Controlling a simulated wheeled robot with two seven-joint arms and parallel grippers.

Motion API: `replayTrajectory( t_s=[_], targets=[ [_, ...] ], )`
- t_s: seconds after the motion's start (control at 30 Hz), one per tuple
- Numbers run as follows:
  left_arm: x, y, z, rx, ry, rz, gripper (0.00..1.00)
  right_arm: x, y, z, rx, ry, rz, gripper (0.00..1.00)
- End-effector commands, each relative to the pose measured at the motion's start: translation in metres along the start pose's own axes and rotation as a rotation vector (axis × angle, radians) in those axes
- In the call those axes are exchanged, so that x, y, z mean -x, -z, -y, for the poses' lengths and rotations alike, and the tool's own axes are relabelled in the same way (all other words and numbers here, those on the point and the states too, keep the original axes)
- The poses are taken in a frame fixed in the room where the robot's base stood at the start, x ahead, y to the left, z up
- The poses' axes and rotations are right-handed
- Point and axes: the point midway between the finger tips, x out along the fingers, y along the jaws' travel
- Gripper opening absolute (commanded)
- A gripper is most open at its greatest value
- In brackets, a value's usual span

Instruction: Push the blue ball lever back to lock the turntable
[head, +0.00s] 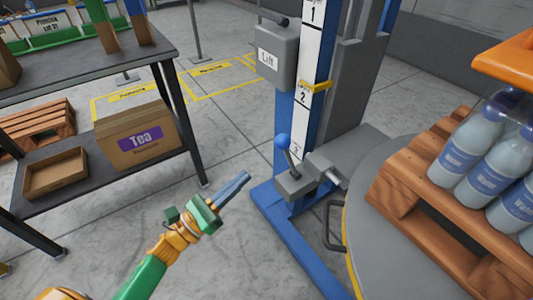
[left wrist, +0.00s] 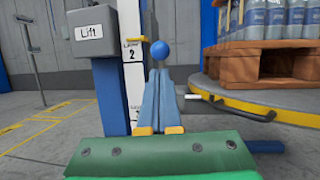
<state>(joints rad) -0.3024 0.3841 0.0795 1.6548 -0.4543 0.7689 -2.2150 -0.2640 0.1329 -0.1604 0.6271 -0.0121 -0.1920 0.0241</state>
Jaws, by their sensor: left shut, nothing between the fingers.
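The blue ball lever (head: 283,142) stands on a grey block on the blue lift frame, its stem leaning up and to the left in the head view. In the left wrist view the blue ball (left wrist: 160,50) shows just beyond my fingertips. My left gripper (head: 246,176) is shut and empty, a little left of and below the ball in the head view, apart from it. It also shows in the left wrist view (left wrist: 159,72), where its fingers hide the lever's stem. The grey turntable (head: 365,215) is right of the lever. My right gripper is not in view.
A wooden pallet (head: 395,207) with wrapped water bottles (head: 470,150) sits on the turntable. A grey Lift box (head: 277,55) hangs on the post above the lever. A shelf with a Tea carton (head: 138,137) stands at left. Floor between is clear.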

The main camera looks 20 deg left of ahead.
Motion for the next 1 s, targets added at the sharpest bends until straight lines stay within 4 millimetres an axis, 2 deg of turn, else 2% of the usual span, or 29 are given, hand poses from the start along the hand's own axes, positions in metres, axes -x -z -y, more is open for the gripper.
replayTrajectory(
  t_s=[0.2,0.4,0.57,0.87,1.0],
  targets=[
    [-0.048,-0.002,0.000,-0.001,0.001,0.002,0.00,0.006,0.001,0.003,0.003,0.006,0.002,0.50],
    [-0.078,0.000,0.000,0.001,0.000,0.000,0.00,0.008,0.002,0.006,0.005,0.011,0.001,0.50],
    [-0.087,0.001,0.000,0.002,0.000,-0.002,0.00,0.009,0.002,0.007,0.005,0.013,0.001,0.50],
    [-0.088,0.001,0.000,0.002,0.000,-0.003,0.00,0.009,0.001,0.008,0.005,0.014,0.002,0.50],
    [-0.091,-0.003,0.000,0.000,0.000,-0.015,0.00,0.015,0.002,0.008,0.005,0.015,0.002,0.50]
  ],
)
